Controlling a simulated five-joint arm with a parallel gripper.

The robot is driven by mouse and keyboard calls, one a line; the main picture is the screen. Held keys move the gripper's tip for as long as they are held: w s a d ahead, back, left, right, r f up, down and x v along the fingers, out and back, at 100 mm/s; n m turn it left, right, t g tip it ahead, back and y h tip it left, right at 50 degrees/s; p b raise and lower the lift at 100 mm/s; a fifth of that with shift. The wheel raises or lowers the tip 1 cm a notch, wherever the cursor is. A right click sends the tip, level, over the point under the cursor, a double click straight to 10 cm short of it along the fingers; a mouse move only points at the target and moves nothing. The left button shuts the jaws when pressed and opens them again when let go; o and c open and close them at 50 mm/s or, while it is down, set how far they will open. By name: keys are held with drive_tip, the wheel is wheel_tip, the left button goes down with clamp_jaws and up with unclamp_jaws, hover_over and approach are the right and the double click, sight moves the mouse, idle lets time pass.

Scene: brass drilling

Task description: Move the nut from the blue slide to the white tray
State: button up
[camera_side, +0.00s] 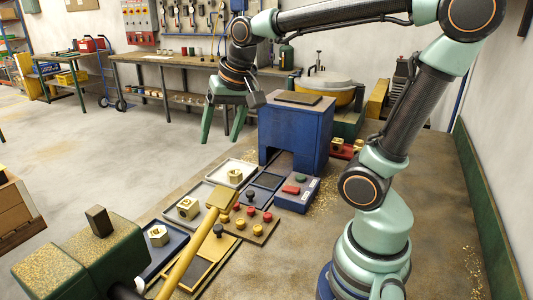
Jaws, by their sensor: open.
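A brass nut (158,235) with a hole lies on a dark blue tray-like plate (150,271) at the lower left, which may be the blue slide. A white-rimmed tray (215,182) further back holds another hexagonal brass piece (235,175). A second pale-rimmed tray (168,214) between them holds a squarish brass block (188,208) with a hole. My gripper (222,140) hangs above and behind the trays, left of the blue machine. Its two green fingers point down, spread apart with nothing between them.
A yellow lever (188,257) slants up across the near trays. A green machine (85,268) fills the lower left. A blue block-shaped machine (296,135) and button box (298,192) stand right of the trays. A board of coloured knobs (250,225) lies in front.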

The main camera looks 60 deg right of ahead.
drive_tip(key=s+a+f+n+t, duration=0.1)
drive_tip(key=s+a+f+n, duration=0.1)
drive_tip(key=s+a+n, duration=0.2)
drive_tip(key=shift+s+n+y, duration=0.3)
drive_tip(key=shift+s+n, duration=0.45)
drive_tip(key=shift+n, duration=0.85)
